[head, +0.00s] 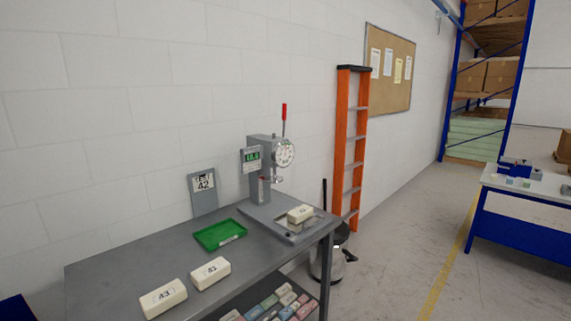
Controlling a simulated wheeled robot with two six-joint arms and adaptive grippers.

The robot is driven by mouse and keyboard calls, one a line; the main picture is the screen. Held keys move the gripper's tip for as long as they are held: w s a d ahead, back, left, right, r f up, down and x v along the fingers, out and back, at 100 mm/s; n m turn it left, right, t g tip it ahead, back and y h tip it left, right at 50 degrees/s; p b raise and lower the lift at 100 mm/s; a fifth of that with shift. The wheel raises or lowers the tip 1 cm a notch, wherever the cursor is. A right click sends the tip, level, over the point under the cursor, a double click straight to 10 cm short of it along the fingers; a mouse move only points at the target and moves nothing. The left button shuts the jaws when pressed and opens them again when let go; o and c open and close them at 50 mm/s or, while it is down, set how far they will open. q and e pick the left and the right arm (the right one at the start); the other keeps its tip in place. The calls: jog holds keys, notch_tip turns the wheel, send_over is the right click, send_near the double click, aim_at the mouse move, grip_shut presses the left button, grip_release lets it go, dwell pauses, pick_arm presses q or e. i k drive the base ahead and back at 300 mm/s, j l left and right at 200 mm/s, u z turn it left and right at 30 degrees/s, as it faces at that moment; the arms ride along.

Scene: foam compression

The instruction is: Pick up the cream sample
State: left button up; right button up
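Cream sample blocks are in the head view. One cream block marked 43 (164,297) lies near the front left of the grey table (107,273). A second cream block, whose label seems to read 41 (210,273), lies just right of it. A third cream block (300,214) with a dark label sits on the base plate of the grey press (262,170); its number is too small to tell. A sign on a grey plate (203,193) at the wall reads 42. Neither of my grippers is in view.
A green tray (219,235) lies mid-table. Several coloured blocks lie on a lower shelf (270,305). An orange ladder (347,150) leans at the wall, and a grey bin-like object (330,262) stands beside the table. A blue-framed bench (521,235) stands right, with open floor between.

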aim_at(295, 217)
jog(key=i+l+u, duration=0.1)
jog(key=i+u, duration=0.25)
jog(key=i+l+u, duration=0.2)
jog(key=u, duration=0.2)
jog(key=i+l+u, duration=0.35)
jog(key=k+j, duration=0.1)
